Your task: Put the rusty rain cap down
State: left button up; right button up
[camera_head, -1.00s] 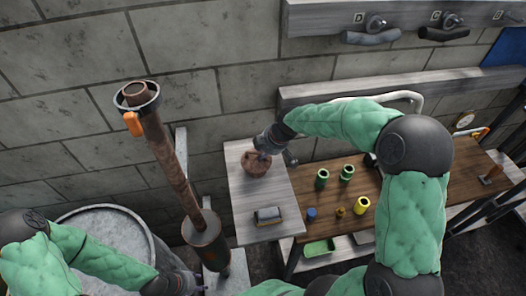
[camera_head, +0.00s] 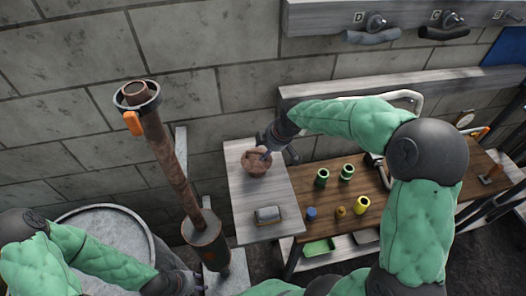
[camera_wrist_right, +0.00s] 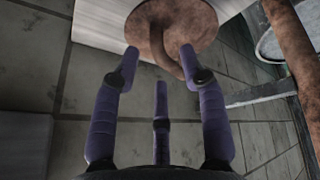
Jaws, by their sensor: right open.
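The rusty rain cap (camera_head: 256,162) is a brown, round piece resting on the pale grey bench top (camera_head: 240,200) near the wall. In the right wrist view the rain cap (camera_wrist_right: 165,28) shows as a rusty disc with a curved bar, just beyond the fingertips. My right gripper (camera_head: 266,152) is open beside the cap's upper right edge; its purple fingers (camera_wrist_right: 158,65) are spread in the wrist view. My left gripper (camera_head: 195,284) is low near the rusty exhaust pipe (camera_head: 172,165); its fingers are too small and partly hidden to judge.
A small box-like block (camera_head: 268,215) lies on the grey bench top. Green cups (camera_head: 347,172), a yellow cup (camera_head: 361,205) and a blue one (camera_head: 311,213) stand on the brown table to the right. The pipe carries a clamp with an orange handle (camera_head: 133,123). A grey drum (camera_head: 105,225) stands left.

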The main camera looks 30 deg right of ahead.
jog(key=v, duration=0.9)
jog(key=shift+s+r, duration=0.2)
jog(key=shift+r, duration=0.1)
